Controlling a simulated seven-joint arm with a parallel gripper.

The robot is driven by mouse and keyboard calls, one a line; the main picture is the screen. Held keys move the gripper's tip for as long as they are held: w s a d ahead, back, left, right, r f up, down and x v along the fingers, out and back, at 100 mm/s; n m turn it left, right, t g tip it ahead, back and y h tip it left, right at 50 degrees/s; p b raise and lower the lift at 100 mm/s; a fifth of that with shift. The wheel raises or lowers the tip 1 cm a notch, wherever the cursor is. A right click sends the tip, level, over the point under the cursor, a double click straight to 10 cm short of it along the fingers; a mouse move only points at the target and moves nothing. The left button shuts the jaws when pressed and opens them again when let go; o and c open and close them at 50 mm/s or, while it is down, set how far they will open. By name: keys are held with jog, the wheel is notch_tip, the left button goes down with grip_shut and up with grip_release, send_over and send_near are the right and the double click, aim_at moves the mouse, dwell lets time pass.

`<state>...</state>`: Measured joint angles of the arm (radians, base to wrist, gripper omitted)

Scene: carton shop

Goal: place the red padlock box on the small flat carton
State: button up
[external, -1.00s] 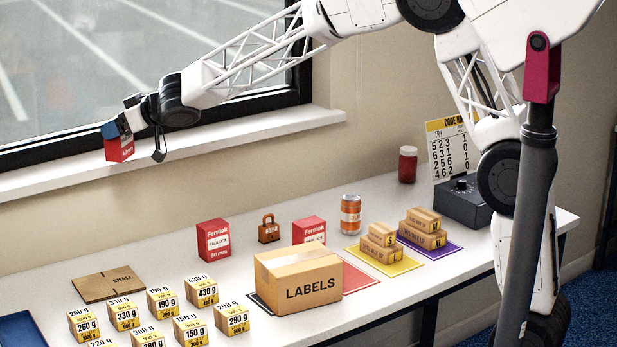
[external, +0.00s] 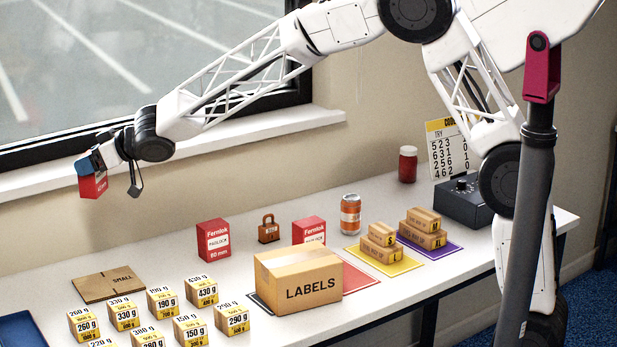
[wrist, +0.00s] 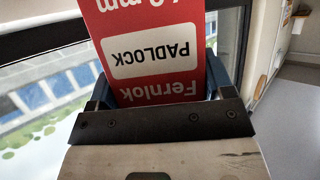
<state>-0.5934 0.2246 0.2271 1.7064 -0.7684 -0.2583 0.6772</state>
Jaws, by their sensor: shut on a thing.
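My gripper (external: 90,170) is shut on a red padlock box (external: 94,187) and holds it in the air, at the left, in front of the window. In the wrist view the red box (wrist: 152,60) fills the space between the blue fingers, its white "PADLOCK" label upside down. The small flat carton (external: 108,285) lies flat on the white table at the left, marked "SMALL". The held box is well above the table, up and to the left of the carton in the external view. Nothing is on the carton.
Several weight cubes (external: 125,315) stand just in front of the carton. Two more red padlock boxes (external: 212,242) (external: 309,230), a brown padlock (external: 269,230) and a LABELS carton (external: 300,282) stand to the right. A blue tray (external: 22,332) is at the front left.

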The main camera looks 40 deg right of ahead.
send_over(107, 283)
notch_tip(107, 283, down, 13)
dwell(0.4)
notch_tip(107, 283, down, 6)
jog(key=shift+f, duration=0.15)
jog(key=shift+f, duration=0.1)
dwell(0.4)
jog(key=shift+f, duration=1.75)
jog(key=shift+f, duration=0.15)
jog(key=o, duration=1.1)
jog(key=shift+d, duration=0.1)
